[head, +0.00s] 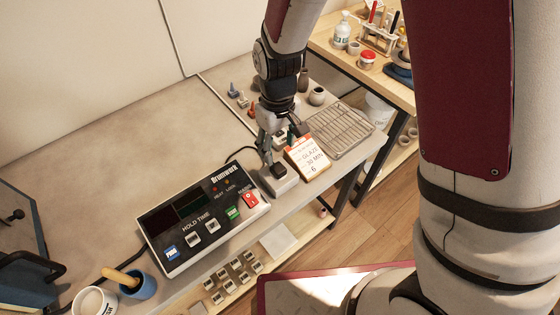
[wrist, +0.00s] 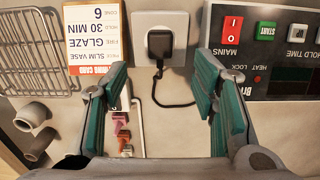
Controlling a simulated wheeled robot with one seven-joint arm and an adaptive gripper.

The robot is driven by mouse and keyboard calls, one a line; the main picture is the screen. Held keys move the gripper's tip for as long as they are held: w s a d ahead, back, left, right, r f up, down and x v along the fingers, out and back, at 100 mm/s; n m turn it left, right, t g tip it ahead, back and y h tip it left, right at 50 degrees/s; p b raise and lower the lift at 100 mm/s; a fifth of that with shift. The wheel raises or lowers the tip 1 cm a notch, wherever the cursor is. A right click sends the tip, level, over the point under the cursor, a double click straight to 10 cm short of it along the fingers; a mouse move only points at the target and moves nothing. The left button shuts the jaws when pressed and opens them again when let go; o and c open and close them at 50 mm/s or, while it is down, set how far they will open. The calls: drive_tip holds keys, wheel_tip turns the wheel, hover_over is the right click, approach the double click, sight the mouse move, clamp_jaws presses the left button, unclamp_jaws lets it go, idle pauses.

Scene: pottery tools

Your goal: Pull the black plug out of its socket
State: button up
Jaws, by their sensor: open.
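The black plug (wrist: 172,84) sits in a pale square socket (wrist: 148,22). Its black cord curls from the plug in the wrist view. The socket block (head: 281,184) is on the bench, to the right of the control box, in the head view. My gripper (head: 278,150) is above the socket, pointing down, with its jaws open and empty. In the wrist view its teal finger pads stand to the left and right of the plug, with a gap on both sides. The head view shows the plug only partly, near the fingertips.
The control box (head: 199,214) with buttons lies left of the socket. A firing card (head: 307,156) stands close on the right, with a wire rack (head: 340,130) beyond it. Small pots and tools lie behind. The bench's front edge is close to the socket.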

sight(278, 168)
idle(0.3)
drive_tip(key=shift+f+b, duration=1.9)
drive_tip(key=shift+f, duration=2.55)
clamp_jaws()
drive_tip(key=shift+r+p, duration=1.6)
drive_tip(key=shift+r, duration=1.4)
